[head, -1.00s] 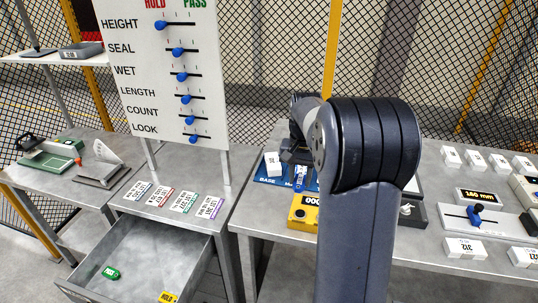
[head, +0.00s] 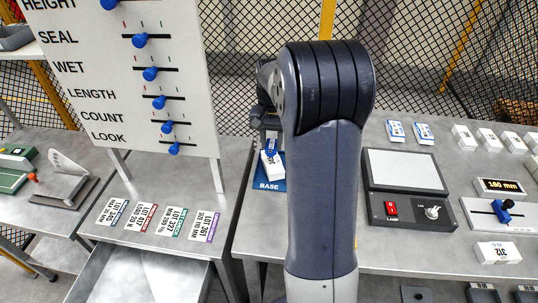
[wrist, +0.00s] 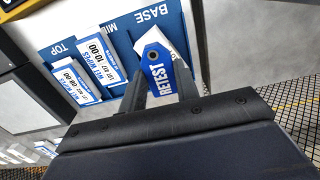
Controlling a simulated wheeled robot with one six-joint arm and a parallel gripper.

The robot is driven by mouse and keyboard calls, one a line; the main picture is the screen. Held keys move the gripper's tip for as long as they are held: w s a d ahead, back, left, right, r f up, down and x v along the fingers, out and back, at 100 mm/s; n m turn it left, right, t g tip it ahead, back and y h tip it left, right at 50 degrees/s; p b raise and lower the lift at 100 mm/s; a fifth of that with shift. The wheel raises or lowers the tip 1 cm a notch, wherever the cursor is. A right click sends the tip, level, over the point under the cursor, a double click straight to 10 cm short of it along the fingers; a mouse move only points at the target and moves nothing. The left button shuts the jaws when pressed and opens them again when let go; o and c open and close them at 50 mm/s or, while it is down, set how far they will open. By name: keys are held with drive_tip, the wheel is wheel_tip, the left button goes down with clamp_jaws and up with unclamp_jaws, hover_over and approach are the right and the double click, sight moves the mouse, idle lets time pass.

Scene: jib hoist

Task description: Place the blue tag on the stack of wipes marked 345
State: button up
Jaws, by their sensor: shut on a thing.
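The blue tag (wrist: 160,68), marked RETEST, is between the fingers of my gripper (wrist: 162,92), which is shut on it. In the wrist view the tag overlaps a white stack of wipes (wrist: 150,40) in the BASE place of a blue board (wrist: 115,35). I cannot tell whether tag and stack touch. In the head view the tag (head: 271,147) shows at the upper end of the white stack (head: 272,166), below my gripper (head: 270,138). The stack's number is too small to read surely. My arm hides most of the board there.
Two other wipe stacks, at MID (wrist: 98,65) and TOP (wrist: 72,85), stand beside it. A light box (head: 403,170) with a red switch lies right of my arm. A panel with blue sliders (head: 140,90) stands at left. Several white stacks (head: 486,138) lie at right.

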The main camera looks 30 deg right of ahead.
sight(271, 167)
wheel_tip(271, 167, down, 7)
drive_tip(key=shift+f+p, duration=0.15)
drive_tip(key=shift+p, duration=0.25)
drive_tip(key=shift+f, duration=0.2)
drive_tip(key=o, duration=1)
drive_tip(key=shift+r, duration=0.1)
drive_tip(key=shift+c, duration=0.2)
wheel_tip(271, 167, up, 12)
drive_tip(key=shift+r+b, duration=0.15)
drive_tip(key=shift+b, duration=0.35)
